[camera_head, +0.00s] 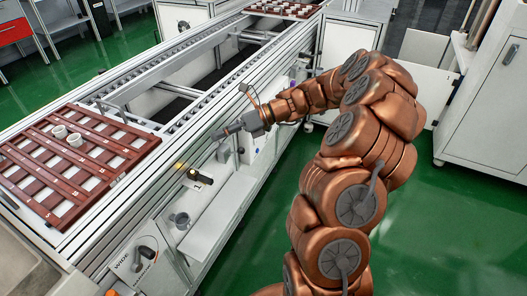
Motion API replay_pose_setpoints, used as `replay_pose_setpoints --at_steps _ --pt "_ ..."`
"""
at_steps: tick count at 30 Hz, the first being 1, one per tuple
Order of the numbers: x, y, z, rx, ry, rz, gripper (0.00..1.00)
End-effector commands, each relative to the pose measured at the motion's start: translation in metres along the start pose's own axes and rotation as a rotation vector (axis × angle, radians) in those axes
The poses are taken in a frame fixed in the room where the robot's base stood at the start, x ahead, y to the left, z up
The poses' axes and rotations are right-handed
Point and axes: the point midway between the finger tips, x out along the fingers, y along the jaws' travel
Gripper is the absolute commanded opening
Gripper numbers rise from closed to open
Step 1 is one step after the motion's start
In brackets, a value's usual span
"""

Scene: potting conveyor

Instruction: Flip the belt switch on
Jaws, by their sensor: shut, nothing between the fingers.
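My gripper (218,134) is at the end of my copper-coloured arm, over the near side of the conveyor (185,65). Its fingers are together, with nothing visible between them, and point left. A small black switch-like part (201,178) sits on the conveyor's side below and left of the fingertips, apart from them, with a yellow glow (180,166) beside it. A dark rotary-looking handle (146,252) is on a labelled panel (122,263) nearer the camera. I cannot tell which of these is the belt switch, or its position.
A reddish-brown slatted tray (25,195) with two white cups (67,135) lies on the conveyor at left. Another filled tray (285,9) is at the far end. A grey cup (182,221) stands on the side ledge (215,222). Green floor (440,230) is open at right, before white cabinets (490,110).

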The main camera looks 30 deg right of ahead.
Motion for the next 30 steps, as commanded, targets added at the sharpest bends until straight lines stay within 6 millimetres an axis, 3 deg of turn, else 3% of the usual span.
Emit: replay_pose_setpoints --at_steps 1,6,12,15,21,30 --pt "-0.01 -0.031 -0.013 0.09 -0.057 -0.023 0.0" --pt "-0.056 -0.11 -0.043 0.394 -0.247 -0.08 0.0" --pt "-0.121 -0.194 -0.1 0.726 -0.478 -0.126 0.0" --pt "-0.149 -0.224 -0.13 0.858 -0.575 -0.138 0.0" --pt "-0.186 -0.255 -0.169 1.01 -0.694 -0.149 0.0" --pt "-0.194 -0.259 -0.175 1.04 -0.721 -0.15 0.0"
